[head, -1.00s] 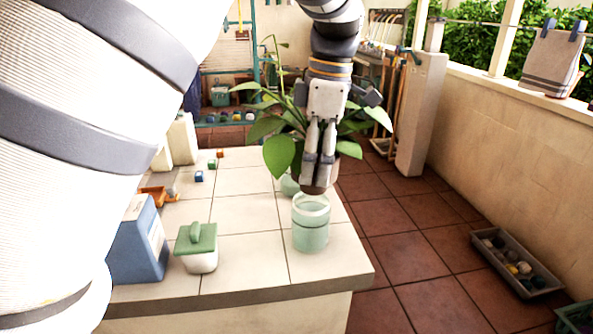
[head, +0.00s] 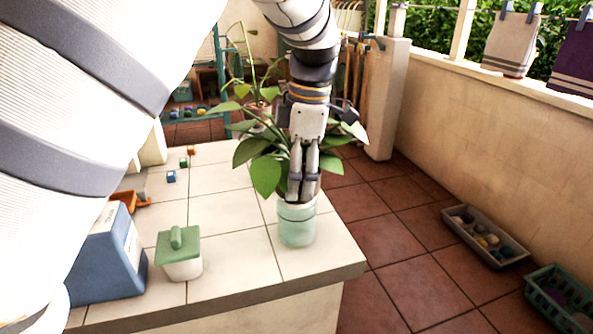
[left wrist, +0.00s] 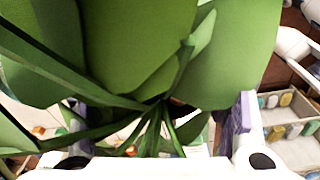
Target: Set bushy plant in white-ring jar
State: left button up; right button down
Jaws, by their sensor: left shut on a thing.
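The bushy plant (head: 266,174) has broad green leaves spreading around my left gripper (head: 302,198). The gripper points down and is shut on the plant at its base. The pale green glass jar (head: 297,230) stands near the front right corner of the tiled counter. The plant's base is at the jar's mouth, and a dark edge shows just inside the rim; how deep it sits cannot be told. In the left wrist view, leaves and stems (left wrist: 160,110) fill the space between the fingers and hide the jar. My right gripper is not in view.
A green-lidded white box (head: 180,255) and a blue box (head: 108,255) stand left of the jar on the counter (head: 225,270). Small blocks (head: 171,176) lie farther back. A taller plant (head: 250,70) stands behind. A grey tray (head: 485,236) and green crate (head: 560,298) are on the floor.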

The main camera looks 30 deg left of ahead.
pick_arm(q)
jog(key=shift+s+f, duration=0.1)
jog(key=shift+s, duration=0.05)
jog(key=shift+f, duration=0.25)
jog(key=o, duration=1.4)
notch_tip(320, 180, up, 13)
jog(key=w+d, duration=0.1)
jog(key=shift+b, duration=0.45)
